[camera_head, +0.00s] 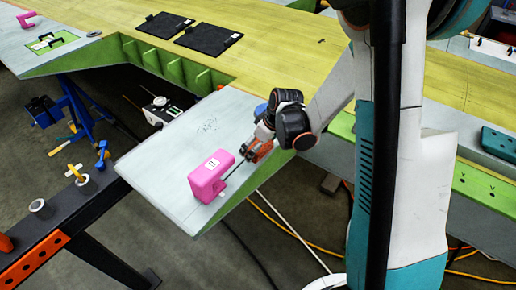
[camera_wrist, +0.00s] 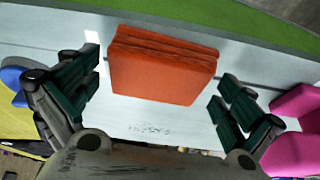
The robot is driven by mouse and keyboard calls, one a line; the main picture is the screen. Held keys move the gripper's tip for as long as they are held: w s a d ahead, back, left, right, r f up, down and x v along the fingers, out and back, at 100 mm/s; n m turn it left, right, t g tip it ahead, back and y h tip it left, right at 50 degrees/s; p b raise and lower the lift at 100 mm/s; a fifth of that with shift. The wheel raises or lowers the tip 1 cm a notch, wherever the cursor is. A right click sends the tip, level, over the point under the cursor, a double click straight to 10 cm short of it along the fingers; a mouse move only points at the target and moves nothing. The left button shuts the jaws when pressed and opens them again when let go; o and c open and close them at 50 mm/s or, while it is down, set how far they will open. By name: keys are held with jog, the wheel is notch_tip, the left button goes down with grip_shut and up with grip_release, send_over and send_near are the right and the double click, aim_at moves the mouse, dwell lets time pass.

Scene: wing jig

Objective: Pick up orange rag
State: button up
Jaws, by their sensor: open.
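The orange rag (camera_wrist: 163,68) is a folded, layered block lying on the light grey wing surface, in the upper middle of the wrist view. My gripper (camera_wrist: 160,90) is open, with one dark green finger on each side of the rag and visible gaps between. In the head view my gripper (camera_head: 250,152) is low over the grey panel, and the orange rag (camera_head: 263,151) shows partly behind it. I cannot tell the exact height of the fingers above the surface.
A pink block-shaped tool (camera_head: 209,178) stands close to my gripper; it also shows at the wrist view's right edge (camera_wrist: 293,112). A blue object (camera_wrist: 14,76) lies on the other side. The grey panel (camera_head: 165,160) is mostly clear and ends in an open edge.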

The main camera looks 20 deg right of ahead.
jog(key=shift+c, duration=0.2)
jog(key=c, duration=0.9)
jog(key=shift+c, duration=0.2)
jog(key=shift+r, duration=0.15)
notch_tip(320, 180, up, 20)
jog(key=p, duration=0.2)
